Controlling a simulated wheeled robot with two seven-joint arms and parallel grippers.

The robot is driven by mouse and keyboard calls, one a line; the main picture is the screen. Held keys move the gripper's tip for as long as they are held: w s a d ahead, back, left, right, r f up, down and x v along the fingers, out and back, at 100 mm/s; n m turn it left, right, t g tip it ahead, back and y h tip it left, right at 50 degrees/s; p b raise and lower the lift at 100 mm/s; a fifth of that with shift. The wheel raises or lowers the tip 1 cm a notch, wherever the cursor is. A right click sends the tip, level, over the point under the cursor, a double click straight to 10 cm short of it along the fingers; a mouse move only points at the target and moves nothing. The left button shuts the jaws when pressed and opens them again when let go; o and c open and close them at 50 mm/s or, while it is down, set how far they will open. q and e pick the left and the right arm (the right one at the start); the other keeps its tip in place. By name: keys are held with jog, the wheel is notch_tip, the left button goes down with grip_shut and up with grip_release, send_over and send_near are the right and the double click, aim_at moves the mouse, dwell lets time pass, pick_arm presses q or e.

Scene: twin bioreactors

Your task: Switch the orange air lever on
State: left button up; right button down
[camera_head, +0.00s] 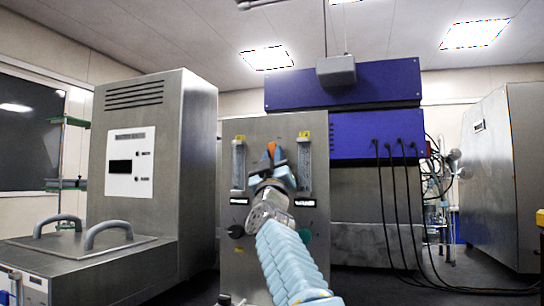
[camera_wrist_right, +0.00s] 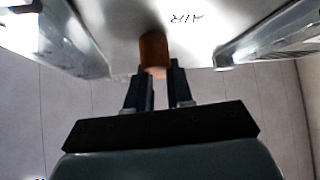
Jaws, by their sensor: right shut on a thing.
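The orange air lever (camera_head: 271,149) is on the upright metal panel (camera_head: 284,127), between two flow tubes. In the head view it points up and its lower part is hidden by my right gripper (camera_head: 272,166). In the right wrist view the lever (camera_wrist_right: 154,50) shows as an orange-brown block next to the printed word AIR. The dark fingertips of my right gripper (camera_wrist_right: 158,72) are on either side of the lever's end, shut on it. My left gripper is not in view.
Flow tubes with yellow tops stand left (camera_head: 238,165) and right (camera_head: 305,165) of the lever. A dark knob (camera_head: 236,231) is lower on the panel. Grey cabinets stand at left (camera_head: 190,150) and right (camera_head: 505,180). Black cables (camera_head: 385,210) hang from the blue unit.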

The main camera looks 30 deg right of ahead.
jog(key=shift+s+d+m+g+h, duration=0.1)
jog(key=shift+m+g+h, duration=1.05)
jog(key=shift+m+h, duration=0.55)
jog(key=shift+d+m+g+h, duration=0.1)
jog(key=shift+m+g+h, duration=1.15)
jog(key=shift+m, duration=0.75)
jog(key=shift+m+g+h, duration=0.3)
jog(key=shift+m+h, duration=0.05)
jog(key=shift+m, duration=0.15)
jog(key=c, duration=1)
grip_release()
jog(key=b+v, duration=0.9)
jog(key=v, duration=0.5)
